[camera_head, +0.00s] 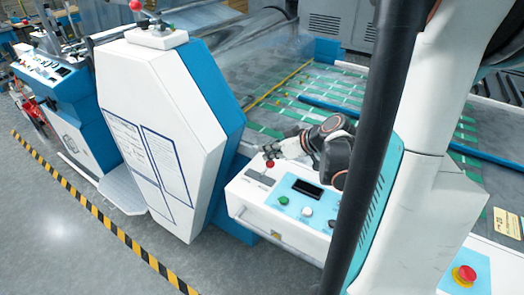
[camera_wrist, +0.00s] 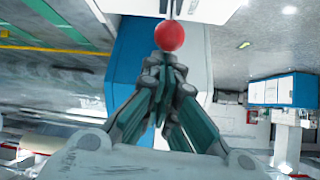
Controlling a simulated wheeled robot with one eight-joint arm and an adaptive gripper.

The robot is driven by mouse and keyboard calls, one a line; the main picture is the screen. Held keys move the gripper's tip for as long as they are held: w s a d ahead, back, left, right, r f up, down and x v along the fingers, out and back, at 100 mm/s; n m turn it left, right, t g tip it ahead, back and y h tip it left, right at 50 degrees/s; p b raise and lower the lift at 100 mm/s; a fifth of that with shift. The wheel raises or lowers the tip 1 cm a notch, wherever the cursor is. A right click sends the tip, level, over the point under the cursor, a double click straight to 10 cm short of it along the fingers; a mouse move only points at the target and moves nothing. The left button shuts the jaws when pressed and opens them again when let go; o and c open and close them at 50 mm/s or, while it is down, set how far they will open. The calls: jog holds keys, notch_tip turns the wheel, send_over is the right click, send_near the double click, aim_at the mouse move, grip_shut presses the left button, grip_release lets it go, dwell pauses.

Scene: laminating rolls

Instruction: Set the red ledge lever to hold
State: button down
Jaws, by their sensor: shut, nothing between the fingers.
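The red ball knob of the ledge lever (camera_head: 270,164) stands above the left end of a white and light-blue control panel in the head view. In the wrist view the red knob (camera_wrist: 169,36) is just beyond my fingertips, near the top centre. My gripper (camera_head: 272,153) is over the panel's left end, right at the knob; it also shows in the wrist view (camera_wrist: 167,65). Its fingers are together with nothing between them. Whether they touch the knob I cannot tell. The lever's shaft and its position marks are hard to make out.
The control panel (camera_head: 262,197) carries a dark display (camera_head: 307,188), a green button (camera_head: 284,200) and a white button (camera_head: 306,211). A tall white and blue cabinet (camera_head: 150,130) stands close on the left. A red emergency button (camera_head: 466,273) is at lower right. Striped tape marks the floor.

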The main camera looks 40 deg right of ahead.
jog(key=shift+s+d+f, duration=0.1)
jog(key=shift+s+f, duration=0.1)
jog(key=shift+s, duration=0.2)
jog(key=shift+s+f, duration=0.15)
jog(key=shift+s, duration=0.1)
dwell(0.3)
